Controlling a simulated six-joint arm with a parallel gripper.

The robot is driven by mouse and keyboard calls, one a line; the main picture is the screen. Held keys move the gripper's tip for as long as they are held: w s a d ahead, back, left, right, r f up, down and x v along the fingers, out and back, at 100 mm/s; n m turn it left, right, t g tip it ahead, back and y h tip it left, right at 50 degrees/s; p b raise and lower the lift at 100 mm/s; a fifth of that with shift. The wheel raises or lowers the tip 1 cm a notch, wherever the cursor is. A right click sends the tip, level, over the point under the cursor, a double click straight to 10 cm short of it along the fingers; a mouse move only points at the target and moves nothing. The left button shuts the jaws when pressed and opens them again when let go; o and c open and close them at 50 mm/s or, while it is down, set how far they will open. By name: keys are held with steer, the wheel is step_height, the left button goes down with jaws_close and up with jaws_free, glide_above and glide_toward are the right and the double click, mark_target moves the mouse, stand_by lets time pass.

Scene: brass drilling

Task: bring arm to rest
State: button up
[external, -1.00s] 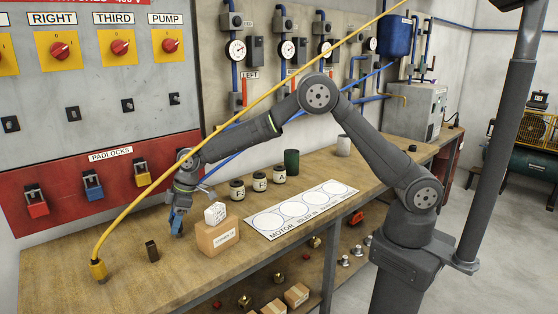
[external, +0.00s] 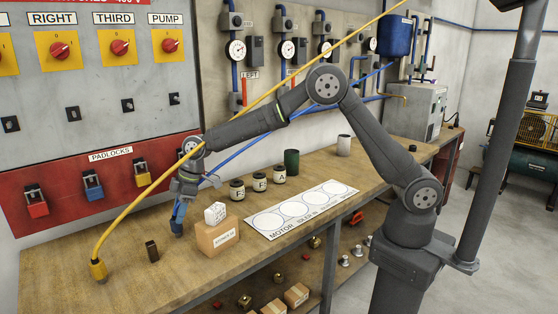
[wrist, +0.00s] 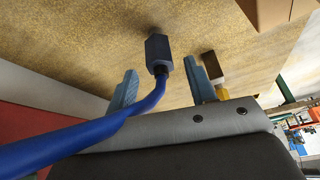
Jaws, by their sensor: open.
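My gripper (external: 178,219) hangs, fingers down, above the left part of the wooden bench (external: 60,285), left of the cardboard box (external: 217,238). In the wrist view its two blue fingers (wrist: 162,70) are apart. A blue cable (wrist: 125,125) with a dark end piece (wrist: 157,50) crosses between the fingers in that view; I cannot tell its depth, and no grip on it shows. My arm is bent, with the elbow high over the bench.
A yellow cable (external: 144,193) passes close to my wrist, down to a plug (external: 98,270) at the bench. A small dark block (external: 152,250) stands nearby. Several labelled jars (external: 259,181) and a white circle-marked board (external: 300,209) lie right. The padlock panel (external: 110,175) is behind.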

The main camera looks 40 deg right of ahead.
mark_target(176, 225)
steer(key=x, duration=0.5)
steer(key=shift+f, duration=0.3)
step_height(176, 225, up, 10)
steer(key=shift+r, duration=0.1)
steer(key=s+a+m+t+h, duration=0.1)
steer(key=s+a+m+t, duration=0.1)
steer(key=s+a+m, duration=0.6)
steer(key=shift+n, duration=0.9)
steer(key=s+a+f, duration=0.1)
steer(key=s+a, duration=0.1)
steer(key=a, duration=0.1)
steer(key=s+a+f, duration=0.2)
steer(key=a, duration=0.1)
steer(key=s+a+f, duration=0.2)
steer(key=s, duration=0.1)
steer(key=shift+a+f, duration=0.15)
steer(key=shift+a, duration=0.25)
steer(key=f, duration=0.2)
steer(key=s+a+f, duration=0.1)
steer(key=shift+a, duration=0.1)
steer(key=shift+f, duration=0.6)
steer(key=shift+r, duration=0.1)
